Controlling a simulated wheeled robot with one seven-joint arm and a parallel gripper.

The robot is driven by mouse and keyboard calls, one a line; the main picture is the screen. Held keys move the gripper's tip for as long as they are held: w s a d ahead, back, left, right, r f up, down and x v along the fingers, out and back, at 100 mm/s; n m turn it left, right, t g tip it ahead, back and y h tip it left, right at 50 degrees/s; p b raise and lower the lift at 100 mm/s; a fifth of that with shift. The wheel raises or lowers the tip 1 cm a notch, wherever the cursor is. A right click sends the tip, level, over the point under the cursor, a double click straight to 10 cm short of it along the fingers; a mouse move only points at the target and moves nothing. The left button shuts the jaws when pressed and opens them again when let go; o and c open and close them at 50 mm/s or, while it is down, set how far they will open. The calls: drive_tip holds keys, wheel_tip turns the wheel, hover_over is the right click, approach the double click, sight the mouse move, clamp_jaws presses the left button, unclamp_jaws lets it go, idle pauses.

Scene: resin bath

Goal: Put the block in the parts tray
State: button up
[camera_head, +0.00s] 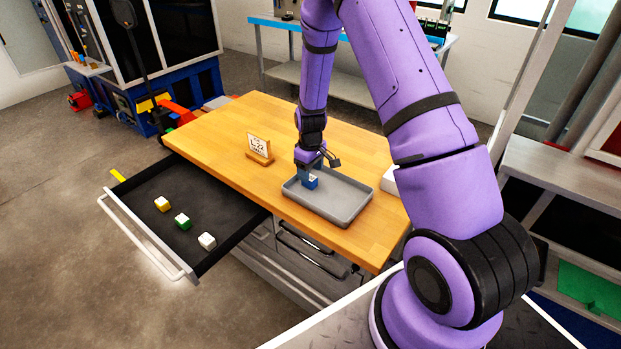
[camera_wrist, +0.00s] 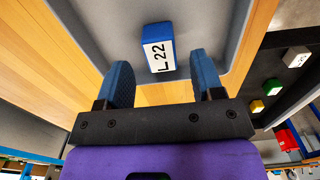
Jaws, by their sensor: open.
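A blue block (camera_head: 310,183) with a white label sits inside the grey parts tray (camera_head: 352,214), toward its left end. In the wrist view the block (camera_wrist: 156,36) shows its label, "L 22", and the grey tray (camera_wrist: 100,22) lies around it. My gripper (camera_head: 308,170) is right at the block, over the tray. In the wrist view my gripper (camera_wrist: 161,66) is open, one finger to each side, with visible gaps between the fingers and the block. The block appears to rest on the tray floor.
A label stand (camera_head: 260,147) is on the wooden table (camera_head: 225,125), left of the tray. An open drawer (camera_head: 165,185) juts out at the left, holding a yellow block (camera_head: 162,204), a green block (camera_head: 182,221) and a white block (camera_head: 207,241).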

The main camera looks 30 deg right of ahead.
drive_tip(key=s+a+r+m+t, duration=0.1)
drive_tip(key=s+a+r, duration=0.15)
drive_tip(key=r, duration=0.85)
drive_tip(key=s+a+r+t, duration=0.1)
drive_tip(key=s+r, duration=0.3)
drive_tip(key=r, duration=0.6)
drive_tip(key=s+a+r+m+t, duration=0.15)
drive_tip(key=s+r, duration=0.25)
drive_tip(key=r, duration=0.7)
drive_tip(key=s+a+r+m+t, duration=0.1)
drive_tip(key=s+r, duration=0.4)
drive_tip(key=s, duration=0.5)
drive_tip(key=s+a+r+m, duration=0.1)
drive_tip(key=s+r, duration=0.4)
drive_tip(key=s, duration=0.6)
drive_tip(key=shift+s+a+t, duration=0.2)
drive_tip(key=shift+a+t, duration=0.15)
drive_tip(key=shift+a, duration=0.3)
drive_tip(key=shift+c, duration=0.2)
